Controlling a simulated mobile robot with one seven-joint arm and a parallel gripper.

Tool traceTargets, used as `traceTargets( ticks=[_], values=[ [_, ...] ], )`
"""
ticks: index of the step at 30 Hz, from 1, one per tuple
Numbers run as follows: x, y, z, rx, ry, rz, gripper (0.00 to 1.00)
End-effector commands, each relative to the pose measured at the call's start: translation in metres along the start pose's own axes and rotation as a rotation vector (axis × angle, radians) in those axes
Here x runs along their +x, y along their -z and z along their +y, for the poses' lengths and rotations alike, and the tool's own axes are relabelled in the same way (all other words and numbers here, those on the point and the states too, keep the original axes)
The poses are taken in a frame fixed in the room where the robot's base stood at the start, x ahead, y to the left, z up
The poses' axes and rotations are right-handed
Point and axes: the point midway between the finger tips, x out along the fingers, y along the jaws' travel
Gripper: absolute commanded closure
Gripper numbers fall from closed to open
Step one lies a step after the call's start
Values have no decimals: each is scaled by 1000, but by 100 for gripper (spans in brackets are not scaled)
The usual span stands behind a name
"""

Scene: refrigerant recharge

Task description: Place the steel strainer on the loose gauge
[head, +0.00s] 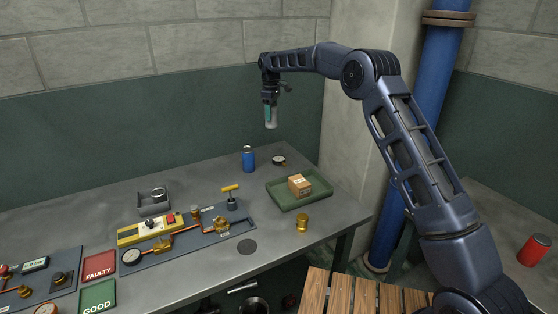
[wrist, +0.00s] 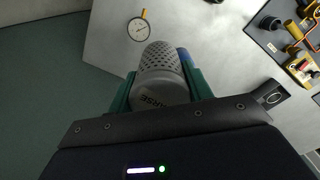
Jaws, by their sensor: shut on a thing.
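The steel strainer (wrist: 163,62) is a grey perforated cylinder with a domed end and lettering on its side. My gripper (head: 270,108) is shut on it, its green fingers on either side in the wrist view (wrist: 160,88). In the head view the strainer (head: 271,119) hangs upright below the gripper, high above the back of the table. The loose gauge (head: 279,160) lies on the table near the back wall, below and slightly right of the strainer. Its white dial and orange stem show in the wrist view (wrist: 139,28), just beyond the strainer, clear of it.
A blue can (head: 248,158) stands left of the gauge. A green tray (head: 282,201) with a cardboard box (head: 299,185) lies in front of it. Bare table surrounds the gauge.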

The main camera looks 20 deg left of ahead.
Motion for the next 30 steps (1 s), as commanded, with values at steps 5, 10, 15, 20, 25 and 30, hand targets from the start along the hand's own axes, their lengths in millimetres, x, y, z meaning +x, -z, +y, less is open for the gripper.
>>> traceTargets(
  ticks=[5, 10, 15, 20, 25, 30],
  values=[
    [-4, -16, 41, -24, 0, 1, 79],
    [1, -22, 53, -36, 2, 0, 79],
    [31, -23, 53, -37, 3, -2, 79],
    [66, -22, 53, -37, 3, -1, 79],
    [102, -22, 52, -36, 3, -2, 79],
    [128, -22, 53, -36, 2, 1, 79]
  ],
)
